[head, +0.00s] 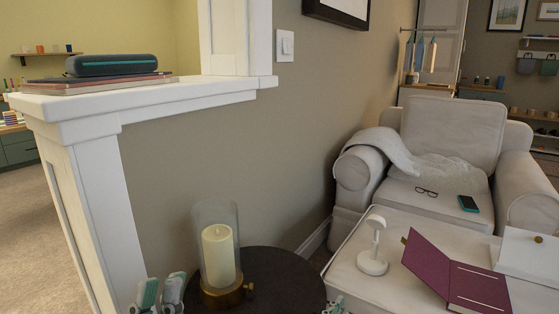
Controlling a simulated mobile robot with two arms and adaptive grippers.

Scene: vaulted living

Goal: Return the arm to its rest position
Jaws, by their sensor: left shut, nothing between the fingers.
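My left gripper (158,294) shows at the bottom edge, left of the round dark side table (285,278). Its two grey and teal fingers point up, with nothing between them, and it is shut. The rest of the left arm is out of the picture. A small pale and teal piece at the bottom edge, right of the side table, looks like the tip of my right gripper (335,305). It is mostly cut off, so its state cannot be told.
A candle in a glass and brass holder (218,255) stands on the side table, close to my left gripper. The white-capped half wall (160,104) is behind. On the right, an ottoman (385,290) bears a white stand (373,262) and a maroon folder (455,275), before an armchair (450,140).

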